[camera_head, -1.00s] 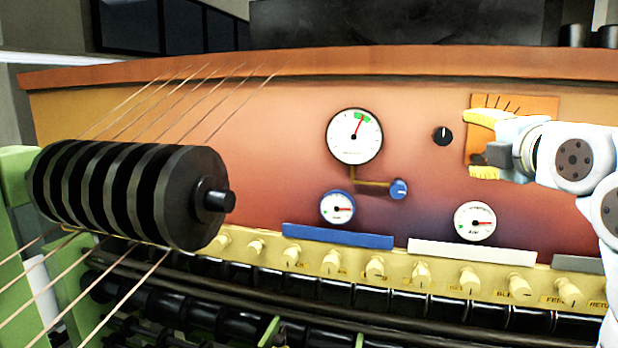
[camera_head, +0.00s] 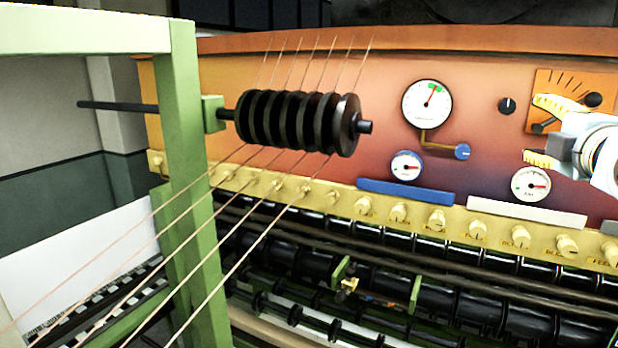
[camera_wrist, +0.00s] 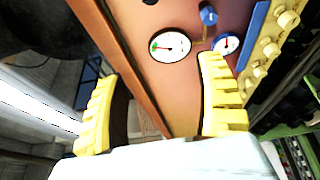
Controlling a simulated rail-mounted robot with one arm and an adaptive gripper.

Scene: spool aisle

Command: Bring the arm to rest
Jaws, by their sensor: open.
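My gripper (camera_head: 545,132) is at the right of the head view, in front of the orange-red panel (camera_head: 330,80). Its two yellow ribbed fingers are spread apart, one above the other, with nothing between them. Behind it is an orange plate (camera_head: 574,82) with a dark-knobbed lever, partly hidden by the upper finger and wrist. In the wrist view the two fingers (camera_wrist: 160,108) stand wide apart, with the panel and a round gauge (camera_wrist: 170,46) beyond them.
A green post (camera_head: 190,190) carries a rod of black discs (camera_head: 295,122) with threads stretched across. Large gauge (camera_head: 427,103), blue-knobbed handle (camera_head: 461,151) and small gauges (camera_head: 407,166) sit on the panel. A row of cream knobs (camera_head: 437,221) runs below, above black rollers (camera_head: 450,302).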

